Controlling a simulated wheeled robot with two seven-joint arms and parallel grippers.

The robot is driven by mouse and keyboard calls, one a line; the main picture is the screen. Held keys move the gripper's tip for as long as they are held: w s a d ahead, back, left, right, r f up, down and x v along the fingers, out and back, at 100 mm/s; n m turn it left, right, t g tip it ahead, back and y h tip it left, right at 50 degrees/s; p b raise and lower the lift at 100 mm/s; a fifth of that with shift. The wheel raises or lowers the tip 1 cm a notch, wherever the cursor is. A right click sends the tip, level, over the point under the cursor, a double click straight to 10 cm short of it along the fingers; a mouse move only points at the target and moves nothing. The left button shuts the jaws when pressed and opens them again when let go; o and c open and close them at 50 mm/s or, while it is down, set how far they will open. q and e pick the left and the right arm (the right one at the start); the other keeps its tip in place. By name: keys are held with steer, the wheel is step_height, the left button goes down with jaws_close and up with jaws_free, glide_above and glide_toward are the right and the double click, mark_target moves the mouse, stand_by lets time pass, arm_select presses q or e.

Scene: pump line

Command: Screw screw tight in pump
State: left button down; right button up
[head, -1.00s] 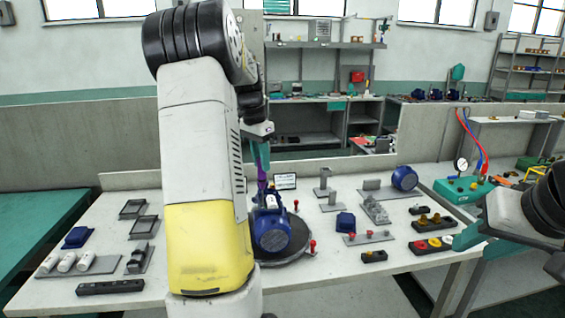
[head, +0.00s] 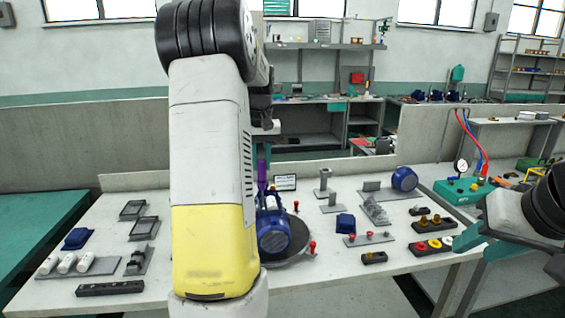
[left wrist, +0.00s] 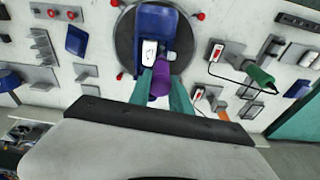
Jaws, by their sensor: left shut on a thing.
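The blue pump (head: 272,232) stands on a dark round plate (head: 297,247) on the table, partly hidden by my left arm. It also shows in the left wrist view (left wrist: 153,22). My left gripper (left wrist: 160,92) has its teal fingers shut on a purple tool (left wrist: 160,88), beside the pump's white-labelled box. The purple tool stands upright above the pump in the head view (head: 262,172). I cannot make out the screw or whether the tool touches it. My right gripper (head: 482,243) is at the right table edge, its teal fingers apart and seemingly empty.
Small red-topped posts (head: 312,247) stand around the round plate. A blue block (head: 345,222), grey brackets (head: 375,208) and a rack with coloured knobs (head: 432,246) lie to the right. Trays and white cylinders (head: 67,262) lie at left.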

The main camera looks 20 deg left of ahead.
arm_select(q)
steer(key=n, duration=0.7)
steer(key=shift+g+y, duration=0.4)
steer(key=shift+f, duration=0.4)
stand_by(0.7)
steer(key=m, duration=0.3)
steer(key=shift+a+m, duration=0.1)
steer(key=shift+m, duration=0.2)
steer(key=shift+m+t, duration=0.3)
steer(key=shift+m, duration=0.2)
steer(key=m+h, duration=0.1)
steer(key=m, duration=0.3)
steer(key=shift+m, duration=0.3)
